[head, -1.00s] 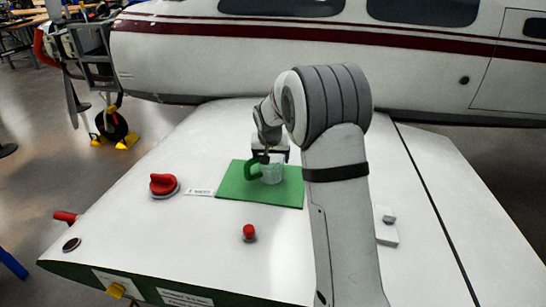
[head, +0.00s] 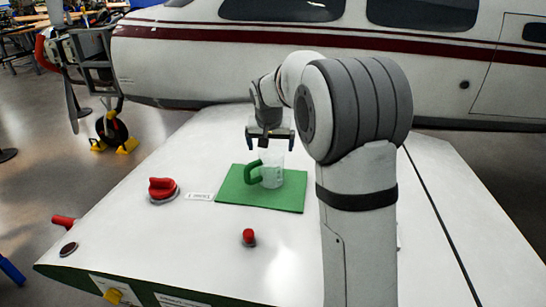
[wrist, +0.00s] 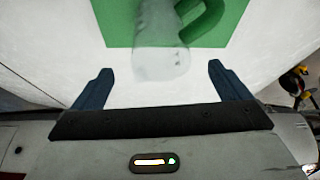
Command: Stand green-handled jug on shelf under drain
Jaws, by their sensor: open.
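The green-handled jug (head: 271,172), clear with a green handle on its left, stands upright on a green mat (head: 290,198) on the white wing in the head view. In the wrist view, the jug (wrist: 160,45) shows ahead of the fingers with its handle to the right, its far part cut off by the frame. My gripper (head: 270,141) is open and empty, just above and behind the jug. Its two dark fingers (wrist: 160,70) are spread apart in the wrist view. A yellow fitting (head: 113,296) shows at the wing's front edge; I cannot tell whether it is the drain. No shelf is clearly visible.
A red knob (head: 162,188) and a small label (head: 199,197) lie left of the mat. A red button (head: 249,237) stands in front of it. A red handle (head: 63,221) projects at the wing's left edge. The aircraft fuselage (head: 300,65) is behind.

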